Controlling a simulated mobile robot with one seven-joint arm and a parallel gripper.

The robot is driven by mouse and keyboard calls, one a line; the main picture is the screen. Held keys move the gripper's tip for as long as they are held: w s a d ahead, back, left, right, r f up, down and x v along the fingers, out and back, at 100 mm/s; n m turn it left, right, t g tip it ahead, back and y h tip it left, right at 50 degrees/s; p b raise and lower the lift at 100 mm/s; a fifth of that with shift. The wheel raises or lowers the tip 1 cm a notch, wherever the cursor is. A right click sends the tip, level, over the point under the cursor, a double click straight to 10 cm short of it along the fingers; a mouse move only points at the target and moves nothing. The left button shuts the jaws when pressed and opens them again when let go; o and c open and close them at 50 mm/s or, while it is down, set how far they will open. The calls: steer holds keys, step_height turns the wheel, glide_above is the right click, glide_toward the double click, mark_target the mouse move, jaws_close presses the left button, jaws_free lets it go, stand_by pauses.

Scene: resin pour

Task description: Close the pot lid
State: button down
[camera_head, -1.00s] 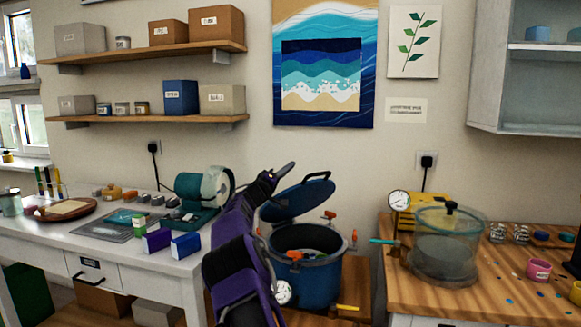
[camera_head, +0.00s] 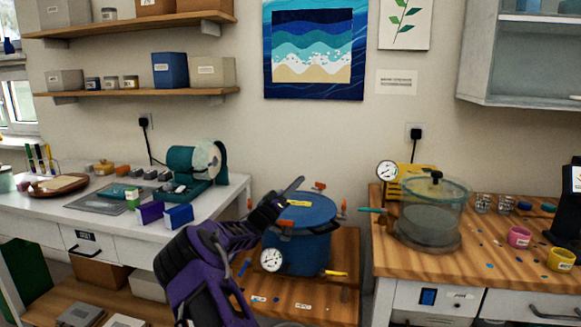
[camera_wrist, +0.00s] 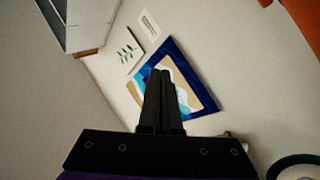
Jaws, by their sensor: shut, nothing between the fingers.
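The blue pot (camera_head: 309,250) stands on a low wooden stand between the two benches, with a round gauge on its front and orange clamps around its rim. Its blue lid (camera_head: 308,211) now lies flat across the top of the pot, and the pot's inside is hidden. My gripper (camera_head: 297,186) is above the lid's back left side, and I cannot tell whether it touches the lid. In the wrist view my gripper (camera_wrist: 162,75) has its two dark fingers together, with nothing between them, and faces the wall picture.
A clear chamber (camera_head: 432,210) stands on the right wooden bench, with a teal handle towards the pot.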

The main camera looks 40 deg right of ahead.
step_height(320, 180, down, 6)
steer(key=s, duration=0.3)
steer(key=shift+a+f, duration=0.2)
steer(key=shift+f, duration=0.05)
steer(key=shift+w+r, duration=0.1)
steer(key=shift+r, duration=0.05)
